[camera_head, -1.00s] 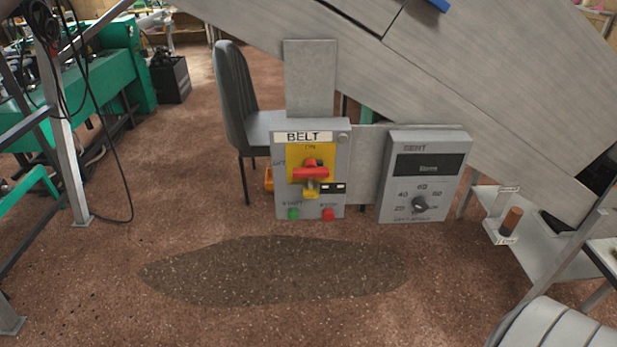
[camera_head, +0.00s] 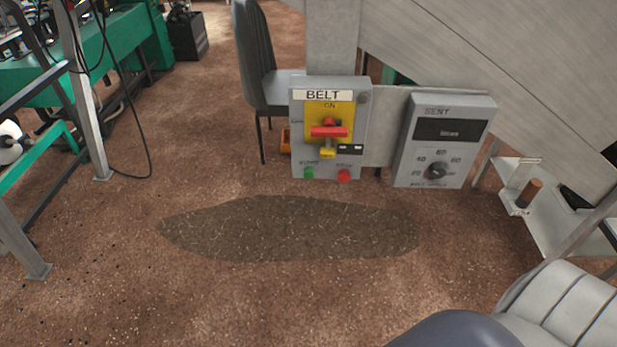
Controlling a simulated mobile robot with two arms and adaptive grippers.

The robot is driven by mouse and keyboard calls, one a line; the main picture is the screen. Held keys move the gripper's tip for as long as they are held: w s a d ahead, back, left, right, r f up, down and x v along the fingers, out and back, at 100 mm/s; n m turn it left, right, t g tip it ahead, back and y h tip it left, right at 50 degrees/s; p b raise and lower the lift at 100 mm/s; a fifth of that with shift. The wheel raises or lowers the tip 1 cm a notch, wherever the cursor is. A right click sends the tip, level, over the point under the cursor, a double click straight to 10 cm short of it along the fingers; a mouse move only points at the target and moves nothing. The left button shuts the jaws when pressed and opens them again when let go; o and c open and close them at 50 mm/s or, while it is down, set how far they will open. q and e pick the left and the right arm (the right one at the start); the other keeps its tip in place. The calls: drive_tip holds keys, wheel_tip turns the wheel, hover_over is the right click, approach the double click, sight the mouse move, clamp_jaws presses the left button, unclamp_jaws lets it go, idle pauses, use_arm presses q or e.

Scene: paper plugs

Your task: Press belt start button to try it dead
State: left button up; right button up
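The grey BELT control box (camera_head: 297,130) hangs under the large grey sloped housing, facing me. It has a yellow plate with a red switch handle (camera_head: 328,132) lying level across it. The green start button (camera_head: 309,173) is at its lower left and a red stop button (camera_head: 344,176) at its lower right. Their small labels are blurred. A small dark and yellow piece sits just below the red handle. Neither of my grippers is in view. A grey rounded part, probably mine, shows at the bottom right edge.
A second grey box (camera_head: 450,150) with a dial and dark display is to the right. A dark patch (camera_head: 290,228) lies on the open brown floor in front. A grey chair (camera_head: 257,62) stands behind left, and green machinery (camera_head: 110,45) with a metal frame is at the left.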

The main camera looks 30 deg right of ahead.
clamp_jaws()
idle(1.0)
